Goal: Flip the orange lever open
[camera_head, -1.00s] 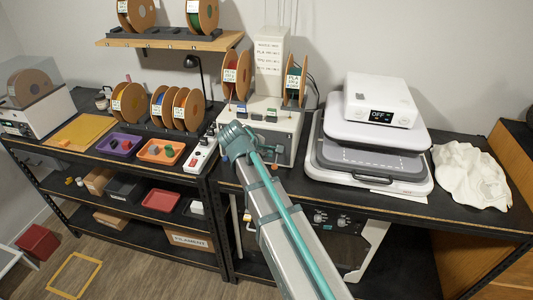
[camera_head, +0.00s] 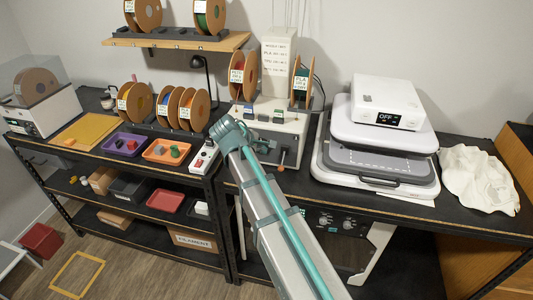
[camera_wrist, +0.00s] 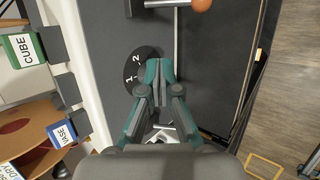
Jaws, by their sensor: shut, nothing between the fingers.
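The orange lever shows in the head view as a thin rod with an orange knob (camera_head: 282,168) at its lower end, on the front of the grey-white machine (camera_head: 288,128). In the head view my arm hides the fingers.
A black dial plate (camera_wrist: 138,66) marked 1 and 2 is beside the fingertips. Label tags (camera_wrist: 22,48) line the left. A power strip (camera_head: 204,158) lies left of my arm; a white heat press (camera_head: 372,150) stands to the right.

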